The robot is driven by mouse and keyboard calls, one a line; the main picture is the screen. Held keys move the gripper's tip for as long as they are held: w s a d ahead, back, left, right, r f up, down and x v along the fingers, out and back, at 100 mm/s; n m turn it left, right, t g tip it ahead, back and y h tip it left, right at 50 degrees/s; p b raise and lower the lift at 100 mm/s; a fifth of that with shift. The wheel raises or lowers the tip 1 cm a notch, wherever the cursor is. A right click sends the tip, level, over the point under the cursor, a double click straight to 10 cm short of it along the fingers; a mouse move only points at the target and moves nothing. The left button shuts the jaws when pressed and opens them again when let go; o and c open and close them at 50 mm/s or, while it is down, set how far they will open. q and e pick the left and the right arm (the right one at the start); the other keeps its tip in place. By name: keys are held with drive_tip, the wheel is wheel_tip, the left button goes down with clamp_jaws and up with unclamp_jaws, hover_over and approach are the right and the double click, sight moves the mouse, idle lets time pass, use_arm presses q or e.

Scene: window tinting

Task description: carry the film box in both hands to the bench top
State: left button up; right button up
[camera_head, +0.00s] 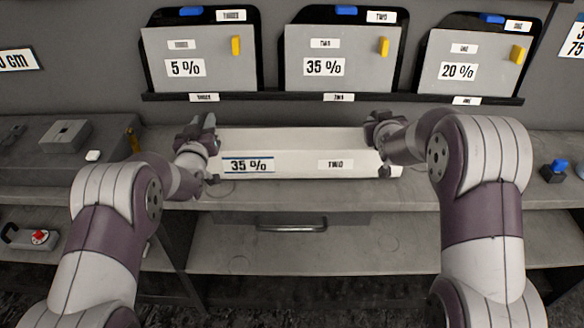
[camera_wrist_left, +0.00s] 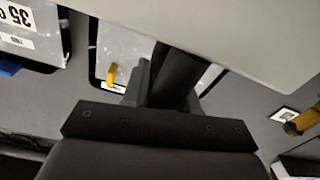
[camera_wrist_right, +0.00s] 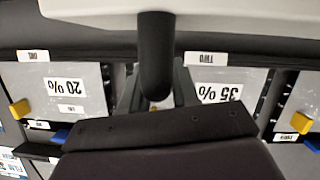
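The film box (camera_head: 295,165) is long and white, with a "35 %" label and a "TWO" label on its front. It lies level across the middle of the head view, over the bench top (camera_head: 440,182); I cannot tell whether it touches it. My left gripper (camera_head: 203,130) is at its left end and my right gripper (camera_head: 379,122) at its right end. The box also fills the upper right of the left wrist view (camera_wrist_left: 240,30) and the top of the right wrist view (camera_wrist_right: 250,18), close against dark fingers. Neither grip is clear.
Three film panels, 5 % (camera_head: 200,65), 35 % (camera_head: 340,68) and 20 % (camera_head: 470,68), stand in holders along the back wall. A grey block (camera_head: 65,136) sits at left, a blue-topped item (camera_head: 555,170) at right. A drawer handle (camera_head: 291,228) and lower shelf are below.

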use_arm(q)
drive_tip(key=o, duration=0.4)
drive_tip(key=shift+d+r, duration=0.1)
drive_tip(key=shift+d, duration=0.1)
use_arm(e)
drive_tip(key=o, duration=0.4)
drive_tip(key=shift+a, duration=0.2)
use_arm(q)
drive_tip(key=shift+s+a, duration=0.1)
drive_tip(key=shift+s, duration=0.05)
use_arm(e)
drive_tip(key=shift+s+d+r, duration=0.1)
drive_tip(key=shift+s, duration=0.1)
use_arm(q)
drive_tip(key=shift+s, duration=0.15)
use_arm(e)
drive_tip(key=shift+w, duration=0.1)
drive_tip(key=shift+d, duration=0.1)
use_arm(q)
drive_tip(key=s, duration=1.1)
drive_tip(key=shift+s, duration=0.35)
use_arm(e)
drive_tip(key=v, duration=1.2)
